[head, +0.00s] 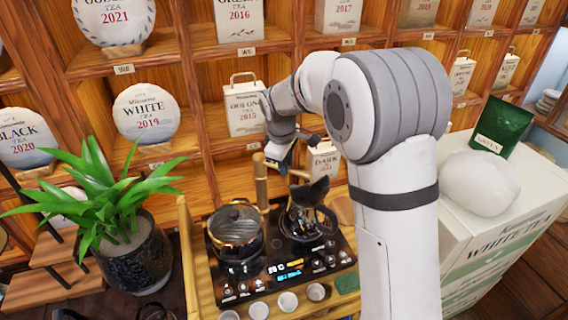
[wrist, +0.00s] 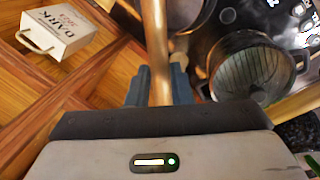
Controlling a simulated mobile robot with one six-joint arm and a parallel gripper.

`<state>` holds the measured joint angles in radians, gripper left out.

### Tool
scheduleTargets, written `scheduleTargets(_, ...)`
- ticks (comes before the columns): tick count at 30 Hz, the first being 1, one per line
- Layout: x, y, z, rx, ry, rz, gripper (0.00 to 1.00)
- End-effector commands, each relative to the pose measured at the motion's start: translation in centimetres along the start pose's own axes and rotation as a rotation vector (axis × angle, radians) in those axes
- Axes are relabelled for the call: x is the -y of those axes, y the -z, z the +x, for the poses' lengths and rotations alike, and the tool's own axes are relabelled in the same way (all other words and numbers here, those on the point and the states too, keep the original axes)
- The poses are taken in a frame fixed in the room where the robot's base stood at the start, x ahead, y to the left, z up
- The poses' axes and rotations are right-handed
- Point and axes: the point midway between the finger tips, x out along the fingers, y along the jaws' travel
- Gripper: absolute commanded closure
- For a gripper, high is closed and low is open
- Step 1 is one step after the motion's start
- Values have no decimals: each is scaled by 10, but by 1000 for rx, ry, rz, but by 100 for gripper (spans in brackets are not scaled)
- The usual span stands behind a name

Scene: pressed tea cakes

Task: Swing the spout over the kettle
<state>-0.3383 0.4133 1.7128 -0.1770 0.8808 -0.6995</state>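A wooden-looking tube, taken as the spout (wrist: 157,40), runs from the top edge of the wrist view down between the two blue fingers of my gripper (wrist: 160,85). The fingers sit close against its sides, so my gripper looks shut on it. In the head view my gripper (head: 283,155) points down behind the hob, near the top of a wooden post (head: 261,183). The dark kettle (head: 306,215) stands on the right of the hob, its handle up. It also shows partly at the top of the wrist view (wrist: 188,14). The spout's far end is hidden.
A lidded glass pot (head: 236,232) stands on the left of the black hob (head: 285,292). Several small cups (head: 288,301) line the front. A potted plant (head: 133,262) is at left. A DARK tea box (wrist: 60,28) and full shelves are behind.

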Motion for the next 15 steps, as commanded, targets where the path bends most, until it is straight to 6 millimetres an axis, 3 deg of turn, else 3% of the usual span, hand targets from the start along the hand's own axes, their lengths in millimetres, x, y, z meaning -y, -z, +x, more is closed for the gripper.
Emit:
scheduleTargets(7, 0, 0, 0, 0, 0, 0, 60)
scheduleTargets(15, 1, 1, -2, -1, 0, -1, 59)
